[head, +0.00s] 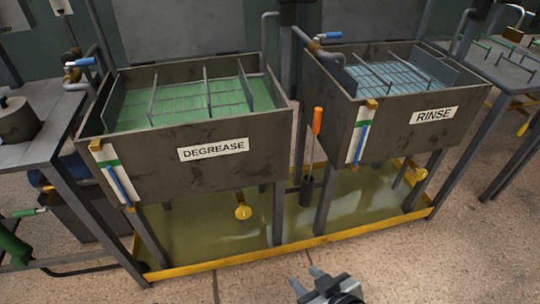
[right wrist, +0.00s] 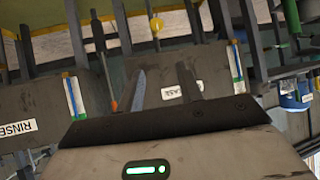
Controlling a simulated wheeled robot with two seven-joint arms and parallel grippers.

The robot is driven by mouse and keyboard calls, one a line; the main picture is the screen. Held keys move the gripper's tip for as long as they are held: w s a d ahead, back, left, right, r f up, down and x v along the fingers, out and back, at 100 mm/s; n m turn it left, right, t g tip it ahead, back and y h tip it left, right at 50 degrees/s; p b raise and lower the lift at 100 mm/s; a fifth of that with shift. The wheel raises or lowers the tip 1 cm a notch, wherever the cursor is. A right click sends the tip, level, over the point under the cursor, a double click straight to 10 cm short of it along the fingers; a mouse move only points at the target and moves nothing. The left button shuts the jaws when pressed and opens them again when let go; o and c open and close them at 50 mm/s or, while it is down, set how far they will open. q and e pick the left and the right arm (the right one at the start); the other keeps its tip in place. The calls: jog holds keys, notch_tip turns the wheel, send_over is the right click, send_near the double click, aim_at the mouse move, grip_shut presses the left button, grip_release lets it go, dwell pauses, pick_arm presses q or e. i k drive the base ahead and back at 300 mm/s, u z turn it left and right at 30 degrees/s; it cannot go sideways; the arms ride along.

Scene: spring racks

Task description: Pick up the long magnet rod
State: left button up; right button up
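The long magnet rod (head: 317,122) has an orange handle and stands upright, handle up, in a dark tube holder (head: 306,190) between the two tanks. In the upside-down right wrist view, its orange handle (right wrist: 113,104) shows just left of my fingers, with the dark holder (right wrist: 97,30) above it. My right gripper (head: 306,277) is at the bottom middle of the head view, low in the picture and apart from the rod. Its fingers (right wrist: 162,72) are spread with nothing between them. My left gripper is in neither view.
The DEGREASE tank (head: 240,170) and the RINSE tank (head: 400,138) flank the rod. A yellow-edged drip tray (head: 225,262) lies beneath them. Tank legs stand close to the holder. The front floor (head: 440,260) is clear.

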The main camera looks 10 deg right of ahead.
aim_at(318, 113)
jog(key=u, duration=0.1)
jog(key=i, duration=0.95)
jog(key=z, duration=0.75)
